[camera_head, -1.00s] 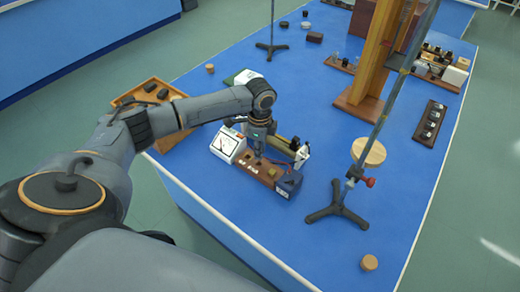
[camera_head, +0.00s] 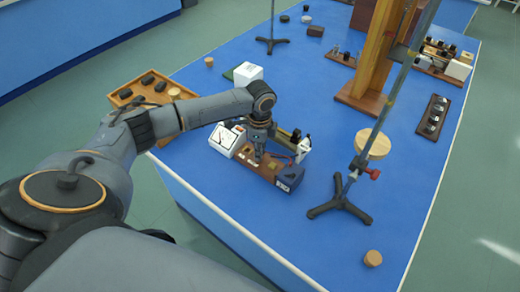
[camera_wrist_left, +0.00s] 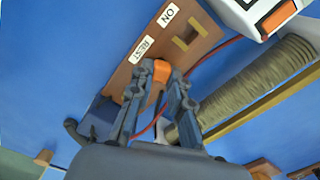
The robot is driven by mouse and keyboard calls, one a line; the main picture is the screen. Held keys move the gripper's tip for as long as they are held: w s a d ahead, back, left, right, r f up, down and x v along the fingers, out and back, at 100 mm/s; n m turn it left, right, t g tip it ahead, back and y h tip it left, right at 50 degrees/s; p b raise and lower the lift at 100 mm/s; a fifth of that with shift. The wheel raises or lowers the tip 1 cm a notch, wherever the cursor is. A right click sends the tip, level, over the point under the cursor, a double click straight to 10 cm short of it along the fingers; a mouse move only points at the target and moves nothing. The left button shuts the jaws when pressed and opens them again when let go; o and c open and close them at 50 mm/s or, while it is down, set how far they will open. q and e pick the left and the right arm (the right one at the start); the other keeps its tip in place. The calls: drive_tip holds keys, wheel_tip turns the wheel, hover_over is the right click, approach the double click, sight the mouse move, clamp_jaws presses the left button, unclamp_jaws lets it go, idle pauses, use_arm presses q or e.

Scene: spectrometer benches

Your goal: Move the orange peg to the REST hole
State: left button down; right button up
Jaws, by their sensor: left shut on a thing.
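The orange peg (camera_wrist_left: 161,71) is between the fingertips of my left gripper (camera_wrist_left: 160,86) in the left wrist view. The gripper is shut on it, beside the REST label (camera_wrist_left: 143,48) on the brown board (camera_wrist_left: 155,35). The peg's lower end and the REST hole cannot be made out, so I cannot tell whether the peg is seated. The ON label (camera_wrist_left: 168,14) is further along, next to a brass strip (camera_wrist_left: 193,31). In the head view my left gripper (camera_head: 258,157) is over the same board (camera_head: 266,169). My right gripper is not in view.
A white meter (camera_head: 227,138) and a dark box (camera_head: 290,178) flank the board, with a wound coil (camera_wrist_left: 250,85) alongside. A red wire (camera_wrist_left: 205,57) runs close by. A black stand (camera_head: 340,204) is to the right; a wooden tray (camera_head: 122,93) is left.

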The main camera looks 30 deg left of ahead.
use_arm(q)
drive_tip(key=c, duration=1.2)
unclamp_jaws()
drive_tip(key=shift+r, duration=0.1)
wheel_tip(320, 180, up, 12)
drive_tip(key=shift+f, duration=0.1)
